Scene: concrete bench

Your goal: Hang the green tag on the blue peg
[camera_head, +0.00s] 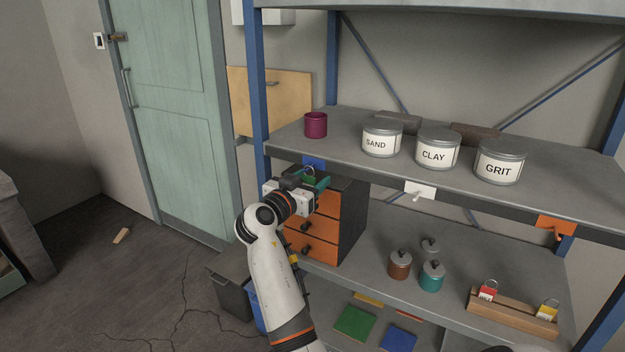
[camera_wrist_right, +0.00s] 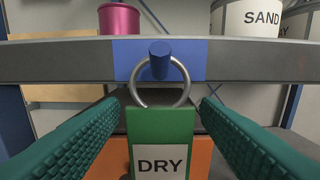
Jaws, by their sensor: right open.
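The green tag (camera_wrist_right: 160,130), labelled DRY, hangs upright by its metal ring (camera_wrist_right: 133,84) at the blue peg (camera_wrist_right: 161,64) in the right wrist view. The ring's top passes behind the peg's end, which looks to be through the ring. The peg stands out from a blue plate (camera_wrist_right: 190,60) on the shelf edge; this plate also shows in the head view (camera_head: 313,162). My right gripper (camera_head: 320,183) is open, its teal fingers on both sides of the tag with gaps between. My left gripper is not in view.
An orange drawer unit (camera_head: 320,228) stands just below and behind my right gripper. A white peg plate (camera_head: 420,190) and an orange one (camera_head: 556,226) are further right. A maroon cup (camera_head: 316,125) and labelled cans (camera_head: 382,139) stand on the shelf above.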

